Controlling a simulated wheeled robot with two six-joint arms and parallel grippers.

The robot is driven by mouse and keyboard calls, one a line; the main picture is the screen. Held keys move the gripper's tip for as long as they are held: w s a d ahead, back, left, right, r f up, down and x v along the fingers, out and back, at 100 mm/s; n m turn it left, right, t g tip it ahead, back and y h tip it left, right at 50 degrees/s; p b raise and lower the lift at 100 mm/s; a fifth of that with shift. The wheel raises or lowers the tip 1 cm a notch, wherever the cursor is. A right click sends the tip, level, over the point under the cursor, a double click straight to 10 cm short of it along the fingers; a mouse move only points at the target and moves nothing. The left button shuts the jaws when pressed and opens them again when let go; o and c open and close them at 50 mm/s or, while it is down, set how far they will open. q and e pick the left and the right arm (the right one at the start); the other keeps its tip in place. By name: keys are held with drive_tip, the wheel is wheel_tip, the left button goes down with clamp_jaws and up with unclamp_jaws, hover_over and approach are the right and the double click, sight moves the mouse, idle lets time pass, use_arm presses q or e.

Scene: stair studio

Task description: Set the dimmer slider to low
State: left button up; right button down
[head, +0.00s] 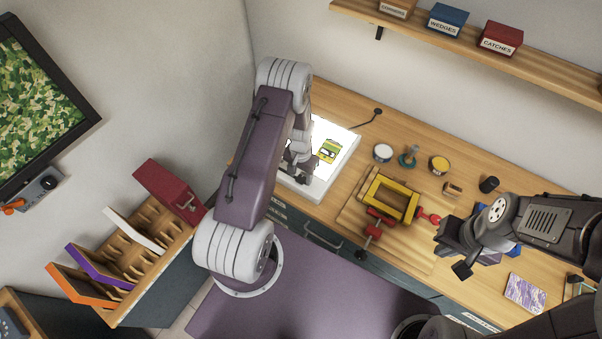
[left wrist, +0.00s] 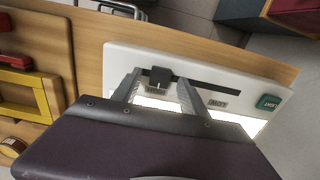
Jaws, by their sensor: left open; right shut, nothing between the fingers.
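The light pad (head: 346,160) is a white slab on the bench with a glowing top; a green and yellow item (head: 328,151) lies on it. In the left wrist view the pad's edge strip (left wrist: 120,55) has a long dark slot (left wrist: 215,85). The black slider knob (left wrist: 160,77) sits near the slot's left end. My right gripper (head: 457,258) is shut and empty over the bench at right.
A teal button (left wrist: 268,102) is at the strip's right end. A yellow frame with red clamps (head: 392,196) stands right of the pad. Small jars (head: 438,164) stand behind it. A rack with coloured boards (head: 140,245) is at left, and a shelf (head: 470,55) holds labelled boxes.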

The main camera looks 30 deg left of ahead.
use_arm(q)
drive_tip(key=shift+f, duration=0.3)
clamp_jaws()
drive_tip(key=shift+w, duration=0.1)
idle(1.1)
